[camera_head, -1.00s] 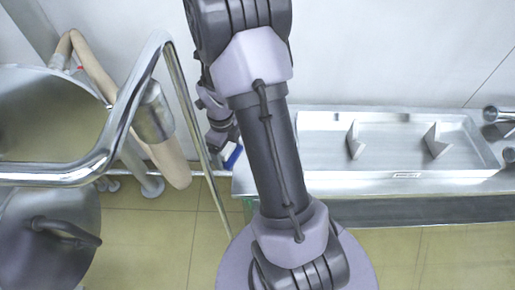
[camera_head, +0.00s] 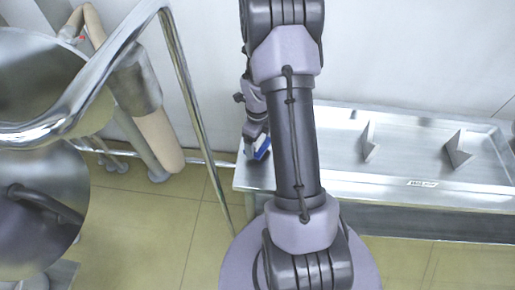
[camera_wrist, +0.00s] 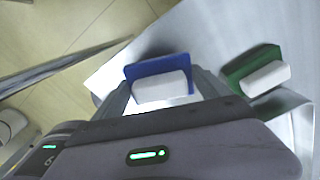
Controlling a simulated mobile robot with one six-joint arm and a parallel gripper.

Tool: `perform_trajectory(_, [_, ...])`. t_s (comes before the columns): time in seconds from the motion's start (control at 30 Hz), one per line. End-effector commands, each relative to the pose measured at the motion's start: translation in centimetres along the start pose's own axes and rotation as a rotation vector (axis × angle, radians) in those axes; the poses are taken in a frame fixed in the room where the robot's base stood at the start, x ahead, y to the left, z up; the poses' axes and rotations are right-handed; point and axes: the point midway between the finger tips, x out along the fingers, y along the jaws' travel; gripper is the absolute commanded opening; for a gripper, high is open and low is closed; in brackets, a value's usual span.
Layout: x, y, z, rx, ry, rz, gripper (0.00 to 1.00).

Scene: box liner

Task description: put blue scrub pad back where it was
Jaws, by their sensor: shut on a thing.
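My gripper (camera_wrist: 162,92) is shut on the blue scrub pad (camera_wrist: 160,70), which has a blue layer and a white block side, in the wrist view. In the head view the blue scrub pad (camera_head: 262,149) shows as a small patch beside my arm, over the left end of the metal bench (camera_head: 249,178). The bench surface is below the pad in the wrist view (camera_wrist: 215,45); whether the pad touches it I cannot tell. My arm hides part of the bench.
A green pad with a white block (camera_wrist: 262,75) lies on the bench to the right of my gripper in the wrist view. A metal rail (camera_head: 185,80) and a large steel vessel (camera_head: 40,85) stand at left. The bench tray (camera_head: 415,160) holds two metal wedges.

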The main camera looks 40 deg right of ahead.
Motion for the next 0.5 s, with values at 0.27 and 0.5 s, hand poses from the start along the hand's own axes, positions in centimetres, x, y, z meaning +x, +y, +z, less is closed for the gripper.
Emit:
perform_trajectory(0.27, [3.0,0.1,0.0,-0.001,0.0,0.0,0.41])
perform_trajectory(0.5, [3.3,0.1,0.0,0.0,0.0,0.0,0.89])
